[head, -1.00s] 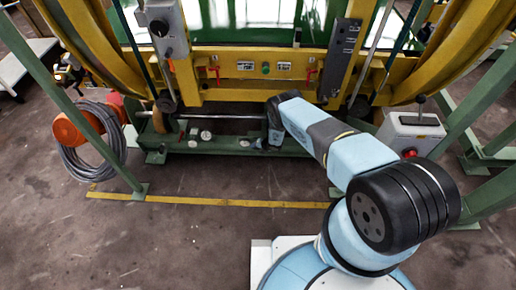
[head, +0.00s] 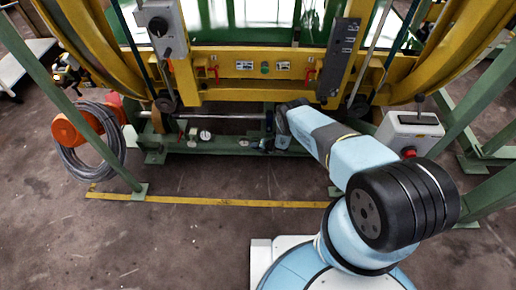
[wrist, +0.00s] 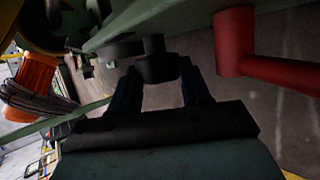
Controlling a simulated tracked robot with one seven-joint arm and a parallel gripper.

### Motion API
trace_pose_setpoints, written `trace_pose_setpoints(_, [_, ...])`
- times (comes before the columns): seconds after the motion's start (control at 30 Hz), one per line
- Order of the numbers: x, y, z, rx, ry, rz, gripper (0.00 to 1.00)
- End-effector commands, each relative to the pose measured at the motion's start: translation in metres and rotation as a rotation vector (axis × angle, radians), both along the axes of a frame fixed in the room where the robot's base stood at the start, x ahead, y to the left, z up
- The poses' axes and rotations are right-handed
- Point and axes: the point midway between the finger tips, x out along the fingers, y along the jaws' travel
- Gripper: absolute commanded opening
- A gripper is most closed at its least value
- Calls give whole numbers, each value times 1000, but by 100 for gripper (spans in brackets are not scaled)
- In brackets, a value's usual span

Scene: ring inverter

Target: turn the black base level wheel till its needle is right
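A small black round part (wrist: 157,68), which looks like the black wheel, is between my gripper's two fingertips (wrist: 158,75) in the wrist view. The fingers stand apart, one on each side of it. Whether they press on it cannot be told. In the head view my gripper (head: 266,144) is low at the green base beam (head: 215,146), and the wheel is too small or hidden to make out there. A round white gauge (head: 205,135) sits on the beam left of my gripper. Its needle is too small to read.
A red cylinder with a red bar (wrist: 235,42) is close on the right in the wrist view. The yellow frame (head: 240,92) stands above the beam. A grey control box (head: 410,130) is right, an orange reel with cable (head: 78,128) left. The floor in front is clear.

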Motion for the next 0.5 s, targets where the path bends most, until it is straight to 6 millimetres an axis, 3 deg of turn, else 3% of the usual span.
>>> trace_pose_setpoints(0.27, [0, -2, -1, -3, 1, -2, 73])
trace_pose_setpoints(0.5, [0, -1, 0, -3, 0, -2, 73])
